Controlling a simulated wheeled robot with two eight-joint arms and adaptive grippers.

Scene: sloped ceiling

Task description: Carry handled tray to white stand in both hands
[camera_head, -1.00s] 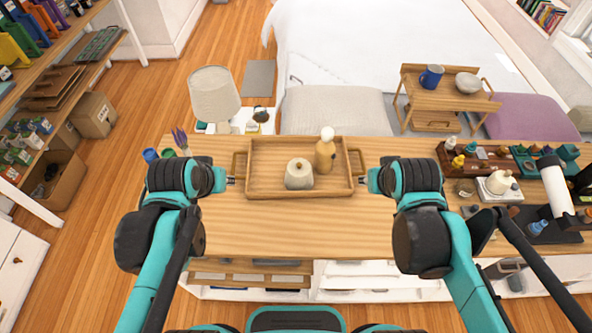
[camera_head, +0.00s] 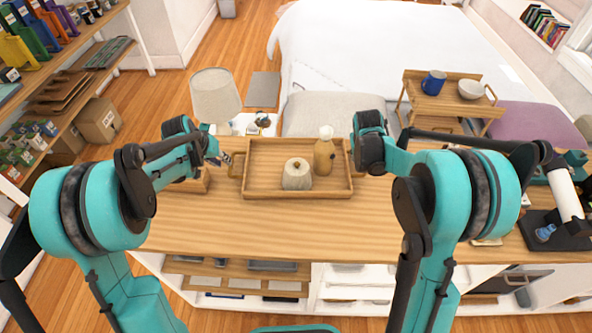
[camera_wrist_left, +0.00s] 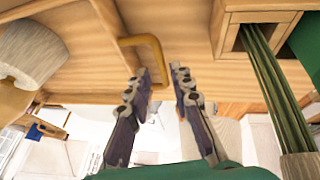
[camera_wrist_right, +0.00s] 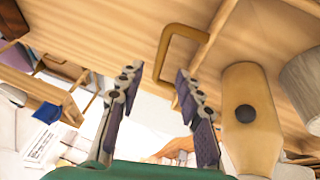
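The wooden handled tray (camera_head: 297,193) rests on the wooden table, carrying a pale round jar (camera_head: 297,175) and a tan bottle (camera_head: 324,155). My left gripper (camera_head: 226,159) is just outside and above the tray's left handle (camera_head: 237,166). In the left wrist view its fingers (camera_wrist_left: 162,72) are apart and empty, with the handle (camera_wrist_left: 140,42) beside one fingertip. My right gripper is hidden by its own arm in the head view. In the right wrist view its fingers (camera_wrist_right: 157,72) are apart, and the right handle (camera_wrist_right: 166,60) reaches between the tips, ungripped. I cannot identify the white stand for certain.
A white-topped surface (camera_head: 243,121) stands beside the lamp (camera_head: 215,95) behind the table. A wooden side table (camera_head: 452,101) with a blue mug (camera_head: 433,82) and bowl (camera_head: 471,87) is farther back. Small items crowd the table's right end. The table front (camera_head: 290,232) is clear.

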